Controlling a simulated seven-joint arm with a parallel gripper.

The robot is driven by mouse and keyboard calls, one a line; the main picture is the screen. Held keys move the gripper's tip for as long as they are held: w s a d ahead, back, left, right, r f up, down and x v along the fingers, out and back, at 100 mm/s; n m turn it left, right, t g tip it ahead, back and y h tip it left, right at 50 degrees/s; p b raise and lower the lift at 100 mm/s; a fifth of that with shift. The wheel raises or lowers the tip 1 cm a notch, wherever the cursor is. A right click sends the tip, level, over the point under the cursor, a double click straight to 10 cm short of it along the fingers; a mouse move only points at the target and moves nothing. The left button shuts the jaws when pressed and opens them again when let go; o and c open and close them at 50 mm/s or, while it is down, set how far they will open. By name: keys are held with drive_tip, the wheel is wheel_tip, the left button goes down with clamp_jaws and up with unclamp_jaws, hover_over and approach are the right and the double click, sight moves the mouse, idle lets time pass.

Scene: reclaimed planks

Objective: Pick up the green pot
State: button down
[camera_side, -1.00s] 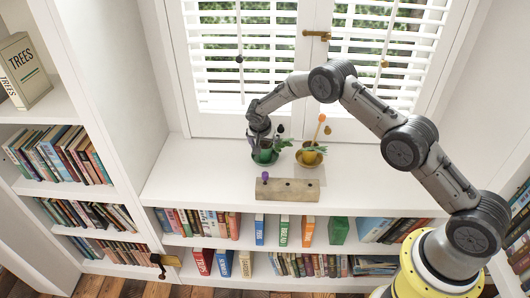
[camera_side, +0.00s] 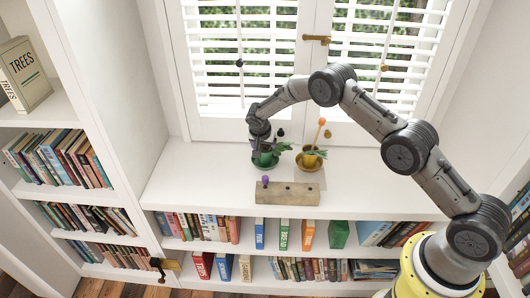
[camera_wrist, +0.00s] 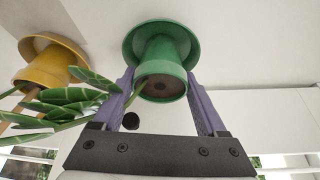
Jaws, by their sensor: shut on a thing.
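The green pot (camera_side: 264,159) stands upright on its green saucer (camera_side: 257,166) on the white shelf top below the window. My gripper (camera_side: 262,147) reaches down to it from above. In the wrist view the pot (camera_wrist: 163,72) with its dark soil sits between the two purple fingers of my gripper (camera_wrist: 161,80). The fingers are shut on the pot's sides. Green leaves (camera_wrist: 72,100) extend to the left in the wrist view. Part of the pot is hidden by the gripper in the side view.
A yellow pot (camera_side: 309,160) with a plant and an orange stake (camera_side: 320,131) stands close on the right. The window (camera_side: 240,60) is behind. The shelf top at left is clear.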

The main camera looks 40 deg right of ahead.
drive_tip(key=shift+w+r, duration=0.1)
drive_tip(key=shift+r, duration=0.55)
drive_tip(key=s+a+r, duration=0.1)
drive_tip(key=s+r, duration=1.3)
drive_tip(key=shift+a+r, duration=0.15)
drive_tip(key=shift+r, duration=0.25)
drive_tip(key=shift+s, duration=0.1)
